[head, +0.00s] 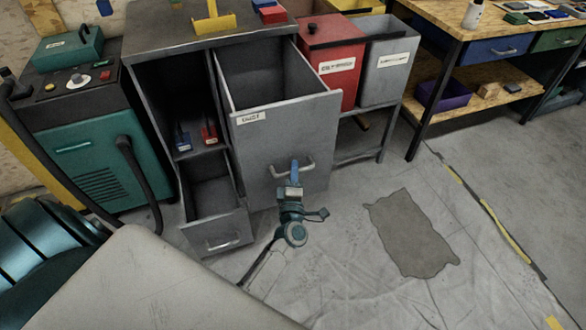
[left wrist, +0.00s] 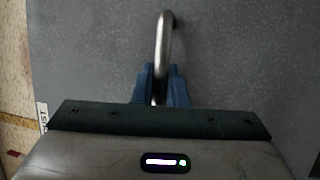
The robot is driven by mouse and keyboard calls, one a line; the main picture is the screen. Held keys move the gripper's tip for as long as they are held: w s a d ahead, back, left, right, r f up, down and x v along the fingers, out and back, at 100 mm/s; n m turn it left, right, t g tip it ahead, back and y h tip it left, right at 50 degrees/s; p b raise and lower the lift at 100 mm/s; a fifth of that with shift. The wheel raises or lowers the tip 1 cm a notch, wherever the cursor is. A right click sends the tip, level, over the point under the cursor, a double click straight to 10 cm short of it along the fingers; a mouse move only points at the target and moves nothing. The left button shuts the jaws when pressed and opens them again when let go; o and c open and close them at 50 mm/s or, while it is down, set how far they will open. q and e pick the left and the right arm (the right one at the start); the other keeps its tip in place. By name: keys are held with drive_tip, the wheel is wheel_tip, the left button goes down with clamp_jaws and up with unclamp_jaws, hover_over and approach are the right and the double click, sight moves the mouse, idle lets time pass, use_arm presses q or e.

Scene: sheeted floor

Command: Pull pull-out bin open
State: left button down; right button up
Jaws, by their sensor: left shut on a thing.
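The grey pull-out bin (head: 270,132) has a label at its upper left and stands out from the dark cabinet (head: 150,48), its inside showing from above. Its bar handle (head: 308,166) is on the front panel. My left gripper (head: 294,180) is at the handle, shut on it. In the left wrist view the blue fingers (left wrist: 161,88) close around the lower end of the metal handle (left wrist: 166,35), with the grey front panel behind. My right gripper is not in view.
A smaller drawer (head: 215,215) stands open at the cabinet's lower left. Red and grey bins (head: 385,70) stand to the right, near a workbench (head: 500,45). A teal machine (head: 85,150) is at left. The floor in front is open, with a dark flat patch (head: 412,232).

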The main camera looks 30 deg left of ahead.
use_arm(q)
drive_tip(key=c, duration=1.5)
unclamp_jaws()
drive_tip(key=shift+o, duration=0.2)
